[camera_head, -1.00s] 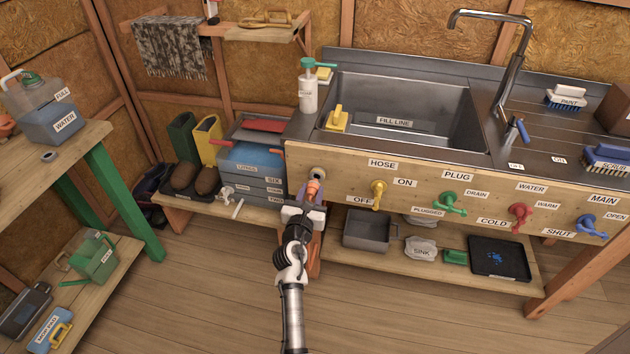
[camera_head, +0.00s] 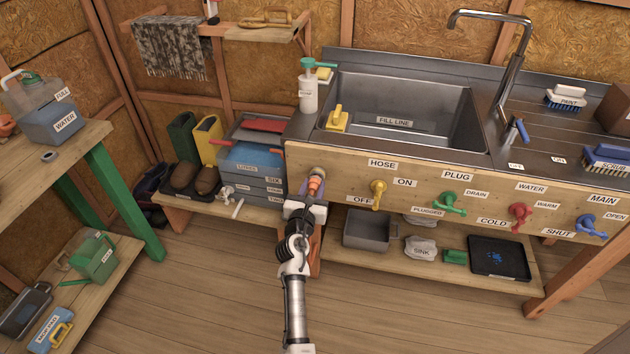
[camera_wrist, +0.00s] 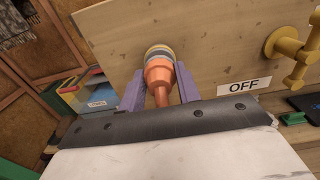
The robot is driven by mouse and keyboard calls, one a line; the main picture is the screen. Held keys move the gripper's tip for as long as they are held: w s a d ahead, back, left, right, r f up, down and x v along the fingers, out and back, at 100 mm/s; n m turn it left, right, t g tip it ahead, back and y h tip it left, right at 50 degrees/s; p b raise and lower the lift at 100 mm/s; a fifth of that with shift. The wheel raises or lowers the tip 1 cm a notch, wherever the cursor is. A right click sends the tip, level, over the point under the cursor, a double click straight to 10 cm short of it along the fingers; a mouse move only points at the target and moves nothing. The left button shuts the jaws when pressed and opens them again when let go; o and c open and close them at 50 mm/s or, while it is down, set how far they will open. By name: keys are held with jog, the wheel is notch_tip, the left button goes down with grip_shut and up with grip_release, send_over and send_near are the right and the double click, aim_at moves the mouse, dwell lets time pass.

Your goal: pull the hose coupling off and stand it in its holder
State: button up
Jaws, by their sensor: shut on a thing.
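The orange hose coupling (camera_head: 316,185) is at the tap outlet (camera_head: 317,172) on the wooden panel, left of the HOSE label. In the wrist view the coupling (camera_wrist: 159,75) points at the panel, with yellow and grey bands at its far end. That end looks in line with the outlet; I cannot tell whether it is fully seated. My gripper (camera_wrist: 158,88) is shut on the coupling, with a purple finger on each side. My gripper also shows in the head view (camera_head: 311,196), just below the outlet. I cannot make out the holder.
A yellow hose valve (camera_head: 378,192) sits close to the right, above the OFF label (camera_wrist: 244,86). Blue-grey drawers (camera_head: 252,170) stand to the left. A lower shelf (camera_head: 385,262) holds a grey tray (camera_head: 366,229). The floor in front is clear.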

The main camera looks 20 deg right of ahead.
jog(key=shift+w+d, duration=0.35)
jog(key=shift+w, duration=0.15)
jog(key=shift+r, duration=0.15)
jog(key=o, duration=1.3)
jog(key=shift+w+d, duration=0.1)
jog(key=shift+c, duration=0.2)
jog(key=p+v, duration=0.1)
jog(key=v, duration=0.8)
